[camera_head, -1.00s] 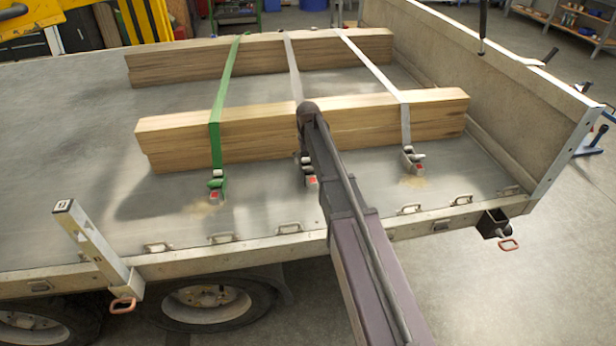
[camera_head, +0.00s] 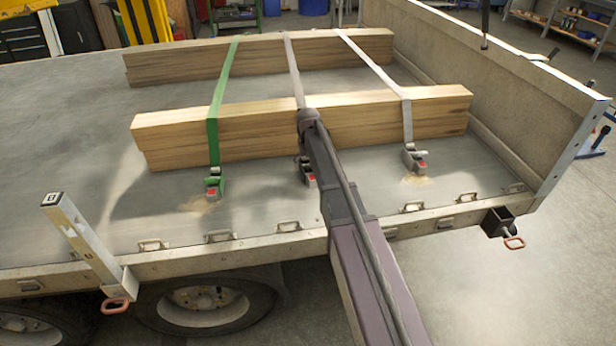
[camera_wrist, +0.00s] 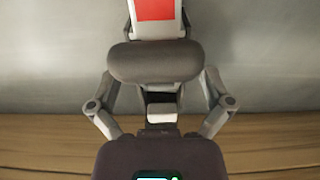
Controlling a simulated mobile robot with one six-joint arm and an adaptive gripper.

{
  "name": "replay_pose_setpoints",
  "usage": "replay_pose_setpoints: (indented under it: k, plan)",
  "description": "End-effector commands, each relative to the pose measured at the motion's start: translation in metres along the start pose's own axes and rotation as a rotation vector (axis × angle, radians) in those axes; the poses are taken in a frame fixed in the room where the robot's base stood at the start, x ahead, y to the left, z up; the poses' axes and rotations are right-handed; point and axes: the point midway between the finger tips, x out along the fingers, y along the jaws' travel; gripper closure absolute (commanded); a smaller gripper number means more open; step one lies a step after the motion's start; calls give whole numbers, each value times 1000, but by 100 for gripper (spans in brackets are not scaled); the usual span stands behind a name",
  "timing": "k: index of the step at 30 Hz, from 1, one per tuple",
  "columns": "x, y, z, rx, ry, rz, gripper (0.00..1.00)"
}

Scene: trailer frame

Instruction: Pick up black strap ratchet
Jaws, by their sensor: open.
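In the wrist view a strap ratchet with a dark rounded handle (camera_wrist: 155,62) and a red label (camera_wrist: 157,9) lies ahead of my gripper (camera_wrist: 158,88). My gripper's two fingers are spread to the left and right of it; their tips are partly hidden by the handle, and I cannot tell if they touch it. In the head view the middle ratchet (camera_head: 309,181) is mostly covered by my arm, and its strap (camera_head: 294,70) looks grey. My gripper is hidden there. A green-strapped ratchet (camera_head: 214,187) lies left, another grey-strapped one (camera_head: 414,158) right.
The straps cross two stacks of wooden beams, a near one (camera_head: 255,133) and a far one (camera_head: 182,62), on the truck bed (camera_head: 60,170). A side board (camera_head: 490,80) closes the right end. A post (camera_head: 82,238) stands at the front left.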

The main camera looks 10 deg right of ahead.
Motion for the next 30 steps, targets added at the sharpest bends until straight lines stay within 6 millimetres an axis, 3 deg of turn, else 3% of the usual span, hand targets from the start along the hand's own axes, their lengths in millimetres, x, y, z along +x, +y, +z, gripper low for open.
replay_pose_setpoints:
  k: [5, 24, 26, 30]
  plan:
    - [10, 0, 0, 0, 0, 0, 0]
    - [10, 0, 0, 0, 0, 0, 0]
    - [10, 0, 0, 0, 0, 0, 15]
    - [10, 0, 0, 0, 0, 0, 56]
